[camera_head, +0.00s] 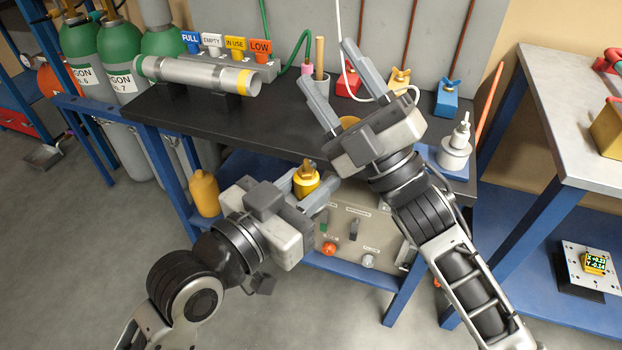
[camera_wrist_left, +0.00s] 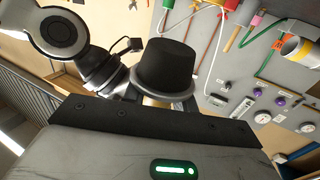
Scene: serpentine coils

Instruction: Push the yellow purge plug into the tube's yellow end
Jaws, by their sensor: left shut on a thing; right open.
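The yellow purge plug (camera_head: 306,182) is between the fingers of my left gripper (camera_head: 308,188), which is shut on it in front of the bench edge. In the left wrist view, a dark cap-shaped piece with a grey rim (camera_wrist_left: 166,68) stands past the gripper body; I cannot tell whether it is part of the plug. The grey tube (camera_head: 195,74) lies on a support on the bench, with its yellow end (camera_head: 246,83) facing right and a green end at left. The yellow end also shows in the left wrist view (camera_wrist_left: 290,46). The plug is apart from it. My right gripper (camera_head: 338,90) is open and empty above the bench.
The black bench (camera_head: 220,122) has free room in front of the tube. Sign tags (camera_head: 235,44) stand behind the tube. Red, yellow and blue clamps (camera_head: 446,98) and a white bottle (camera_head: 455,150) stand at right. Green gas cylinders (camera_head: 122,45) stand at left.

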